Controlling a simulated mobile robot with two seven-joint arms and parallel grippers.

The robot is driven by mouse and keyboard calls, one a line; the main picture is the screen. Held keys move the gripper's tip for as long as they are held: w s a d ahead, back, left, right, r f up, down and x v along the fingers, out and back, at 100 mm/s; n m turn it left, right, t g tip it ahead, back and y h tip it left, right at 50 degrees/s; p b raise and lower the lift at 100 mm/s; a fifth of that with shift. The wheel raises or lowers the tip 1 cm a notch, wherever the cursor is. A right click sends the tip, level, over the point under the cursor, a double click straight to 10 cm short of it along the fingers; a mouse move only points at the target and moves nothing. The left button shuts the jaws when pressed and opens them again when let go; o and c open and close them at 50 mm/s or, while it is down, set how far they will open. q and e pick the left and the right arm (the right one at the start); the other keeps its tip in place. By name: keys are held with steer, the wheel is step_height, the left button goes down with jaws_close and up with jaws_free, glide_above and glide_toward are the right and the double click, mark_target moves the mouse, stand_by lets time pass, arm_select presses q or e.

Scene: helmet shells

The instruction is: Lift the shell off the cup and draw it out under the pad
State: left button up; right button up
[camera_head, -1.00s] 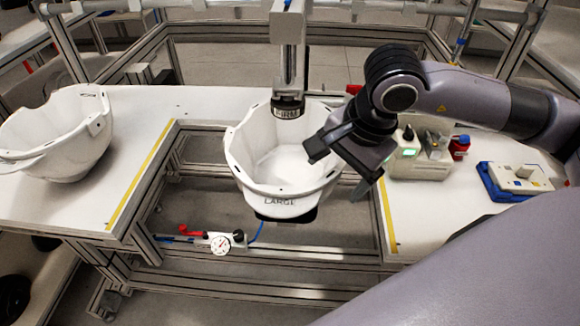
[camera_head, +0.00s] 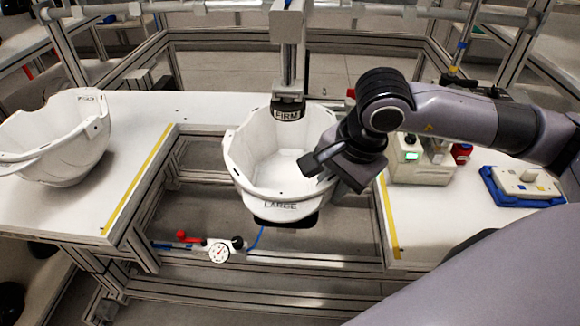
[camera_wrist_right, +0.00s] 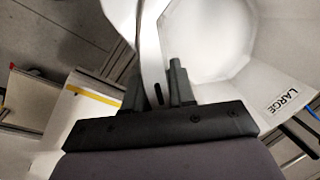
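The white shell (camera_head: 262,165), marked LARGE, sits open side up on the dark cup (camera_head: 285,219), which shows only as a dark edge under it. The dark pad (camera_head: 287,112), marked FIRM, hangs from a post above the shell's far part. My right gripper (camera_head: 322,178) is at the shell's right rim. In the right wrist view its two fingers (camera_wrist_right: 158,88) stand close on either side of the shell's rim (camera_wrist_right: 150,50), shut on it; the contact itself is partly hidden. My left gripper is not in view.
Another white shell (camera_head: 55,140) rests on the left table (camera_head: 115,140). A gauge (camera_head: 218,251) with a red valve is at the front of the gap. A device with a green light (camera_head: 411,156) and a blue-based box (camera_head: 522,186) stand on the right table. The pad post (camera_head: 291,60) is behind.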

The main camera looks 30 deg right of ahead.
jaws_close()
steer(key=shift+r, duration=0.1)
steer(key=shift+r, duration=0.1)
steer(key=shift+r+p, duration=0.4)
steer(key=shift+r, duration=0.45)
steer(key=shift+r+p, duration=0.4)
steer(key=shift+r, duration=0.4)
steer(key=shift+w, duration=0.15)
